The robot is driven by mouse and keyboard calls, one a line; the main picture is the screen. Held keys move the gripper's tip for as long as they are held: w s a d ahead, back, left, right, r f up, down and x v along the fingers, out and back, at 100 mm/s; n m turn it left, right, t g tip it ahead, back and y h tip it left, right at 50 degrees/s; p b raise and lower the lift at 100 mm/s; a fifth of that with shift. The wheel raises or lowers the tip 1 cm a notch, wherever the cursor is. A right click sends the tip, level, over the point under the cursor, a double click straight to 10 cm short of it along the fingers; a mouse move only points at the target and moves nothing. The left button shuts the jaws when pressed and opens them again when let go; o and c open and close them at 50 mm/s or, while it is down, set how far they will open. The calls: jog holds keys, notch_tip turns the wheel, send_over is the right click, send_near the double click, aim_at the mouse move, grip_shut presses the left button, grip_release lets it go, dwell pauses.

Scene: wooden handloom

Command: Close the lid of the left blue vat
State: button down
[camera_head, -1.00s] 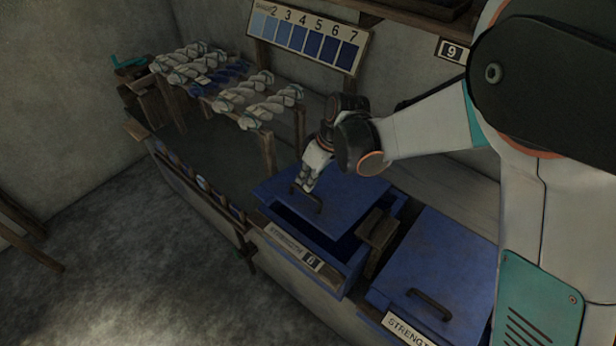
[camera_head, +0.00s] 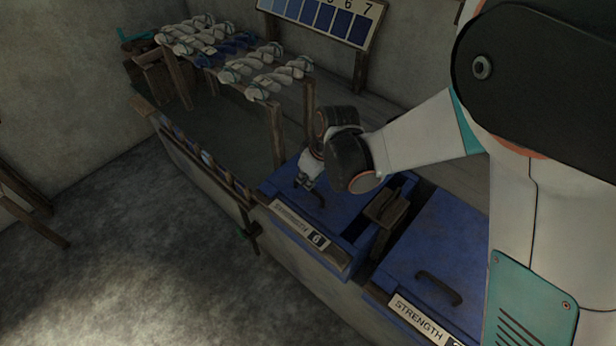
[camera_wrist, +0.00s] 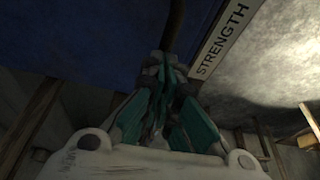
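The left blue vat (camera_head: 349,262) carries a label plate reading STRENGTH 6 (camera_head: 300,225). Its blue lid (camera_head: 340,208) lies over the top, its front edge close behind the plate; my arm hides its back part. A dark handle (camera_head: 319,199) stands on the lid. My gripper (camera_head: 306,184) is at this handle. In the wrist view the fingers (camera_wrist: 166,68) are close together around the dark handle (camera_wrist: 174,25), with the blue lid (camera_wrist: 90,30) beyond. Whether the lid is fully seated cannot be told.
A second blue vat with a closed lid (camera_head: 440,265) and handle stands to the right. A small wooden stand (camera_head: 385,212) sits between the vats. A rack of skeins (camera_head: 235,60) stands behind left. The floor (camera_head: 130,270) at left is clear.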

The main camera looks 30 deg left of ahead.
jog(key=shift+s+d+f, duration=0.1)
jog(key=shift+s+f, duration=0.05)
jog(key=shift+s, duration=0.1)
jog(key=r+p, duration=0.1)
jog(key=r, duration=0.1)
jog(key=w+r+p, duration=0.1)
jog(key=r+p, duration=0.1)
jog(key=r, duration=0.1)
jog(key=p+v, duration=0.3)
jog(key=v, duration=0.6)
jog(key=shift+s, duration=0.4)
